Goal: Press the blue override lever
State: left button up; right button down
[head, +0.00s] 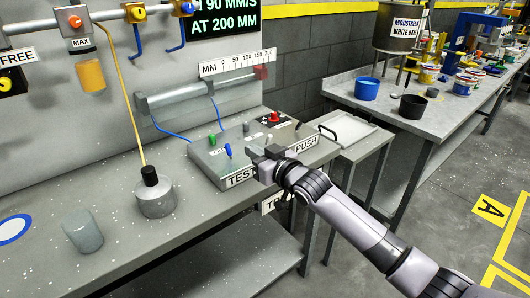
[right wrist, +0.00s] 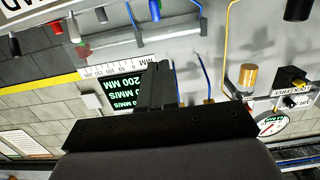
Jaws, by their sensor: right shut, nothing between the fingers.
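The blue lever (head: 228,150) stands up from the top of a grey control box (head: 206,161) on the bench, near its front edge. A green lever (head: 211,139) is just behind it to the left. My right gripper (head: 260,158) is shut and empty, to the right of the blue lever and apart from it, over the front of the box. In the right wrist view the picture is upside down; the shut fingers (right wrist: 160,85) show in the middle and the blue lever (right wrist: 154,10) is at the top edge. My left gripper is not in view.
A red knob (head: 274,116) sits at the right end of the box. A metal pot (head: 155,197) with a black top and a grey cup (head: 82,230) stand on the bench to the left. A small side table (head: 352,136) adjoins the bench on the right.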

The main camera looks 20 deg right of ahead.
jog(key=shift+s+d+r, duration=0.25)
jog(key=shift+s+r, duration=0.05)
jog(key=shift+s, duration=0.3)
jog(key=shift+s+d+r, duration=0.2)
jog(key=shift+s+r, duration=0.1)
jog(key=shift+s, duration=0.35)
jog(key=shift+s+d+r, duration=0.25)
jog(key=shift+s+r, duration=0.05)
jog(key=shift+s, duration=0.3)
jog(key=shift+f, duration=0.1)
jog(key=s+a+f+m+g+h, duration=0.1)
jog(key=s+f+g, duration=0.1)
jog(key=s+f, duration=1.2)
jog(key=s+d+f+g+h, duration=0.2)
jog(key=s+f+g, duration=0.1)
jog(key=s+f, duration=1)
jog(key=s, duration=0.4)
jog(key=shift+d+m+g+h, duration=0.25)
jog(key=shift+m+g+h, duration=0.05)
jog(key=shift+f, duration=0.1)
